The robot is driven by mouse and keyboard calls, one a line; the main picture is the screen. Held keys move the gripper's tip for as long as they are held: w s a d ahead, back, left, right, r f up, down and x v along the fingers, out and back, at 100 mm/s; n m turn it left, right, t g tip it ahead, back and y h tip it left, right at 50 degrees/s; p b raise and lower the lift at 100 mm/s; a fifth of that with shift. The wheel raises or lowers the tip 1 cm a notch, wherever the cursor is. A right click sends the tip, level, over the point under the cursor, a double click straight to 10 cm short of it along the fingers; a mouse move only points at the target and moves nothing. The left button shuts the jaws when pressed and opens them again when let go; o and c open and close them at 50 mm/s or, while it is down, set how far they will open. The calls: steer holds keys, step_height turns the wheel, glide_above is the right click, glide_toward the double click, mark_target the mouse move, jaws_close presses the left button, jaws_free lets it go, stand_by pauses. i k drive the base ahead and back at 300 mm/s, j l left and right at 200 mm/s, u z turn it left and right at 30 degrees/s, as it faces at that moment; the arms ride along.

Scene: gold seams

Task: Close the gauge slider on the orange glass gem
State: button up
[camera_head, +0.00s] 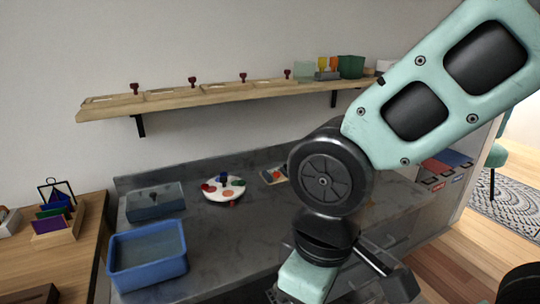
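A round white dish (224,197) on the grey counter holds several small coloured pieces, including red, green, dark blue and an orange-pink one (229,193). I cannot tell whether that piece is the orange glass gem. I cannot make out a gauge slider in this view. My arm comes down from the upper right, and its wrist is over the counter, right of the dish. My gripper is at the bottom edge, partly cut off and hidden by the wrist; its fingertips do not show.
A blue bin (148,275) and a grey-blue box (156,203) stand left of the dish. A small tray (272,177) with coloured pieces lies behind it, near my arm. A wooden shelf (215,95) with red knobs and coloured glass containers runs along the wall.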

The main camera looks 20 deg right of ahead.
mark_target(284, 170)
steer(key=z, duration=0.3)
steer(key=i+l+z, duration=0.15)
steer(key=i, duration=0.35)
steer(key=i+l+z, duration=0.1)
steer(key=i, duration=0.4)
